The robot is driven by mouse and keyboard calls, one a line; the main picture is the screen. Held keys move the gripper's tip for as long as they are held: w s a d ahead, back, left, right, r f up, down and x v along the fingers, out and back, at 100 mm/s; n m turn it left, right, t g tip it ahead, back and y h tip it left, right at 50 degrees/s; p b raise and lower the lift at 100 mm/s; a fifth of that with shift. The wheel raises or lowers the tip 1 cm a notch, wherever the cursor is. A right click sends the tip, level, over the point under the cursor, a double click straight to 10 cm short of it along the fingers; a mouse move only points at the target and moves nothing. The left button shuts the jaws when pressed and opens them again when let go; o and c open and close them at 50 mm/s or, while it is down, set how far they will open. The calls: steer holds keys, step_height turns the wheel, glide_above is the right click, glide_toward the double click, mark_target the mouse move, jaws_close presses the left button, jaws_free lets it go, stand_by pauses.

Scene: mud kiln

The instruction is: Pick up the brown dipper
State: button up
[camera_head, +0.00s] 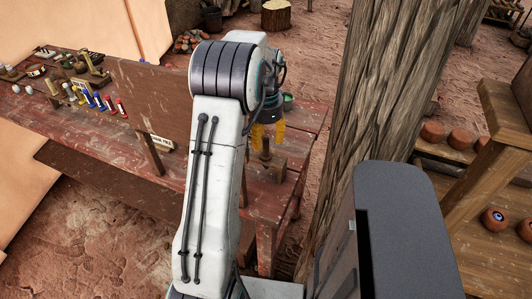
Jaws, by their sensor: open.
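My gripper (268,137) hangs at the right end of the red wooden table, its yellow fingers apart and pointing down. A small brown upright piece (265,152) shows just below and between the fingertips, at a brown wooden block (272,169). It may be the brown dipper, but it is too small and partly covered to be sure. I cannot tell whether the fingers touch it. My arm hides part of the table to its left.
The red table (110,150) carries a brown upright board (150,97), a small lettered sign (162,142) and several coloured bottles (95,100). A green-rimmed container (288,98) stands behind my gripper. A thick wooden post (375,110) rises close on the right, before shelves with clay pots (433,131).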

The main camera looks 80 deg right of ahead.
steer(key=shift+f, duration=0.6)
steer(key=shift+c, duration=0.2)
jaws_close()
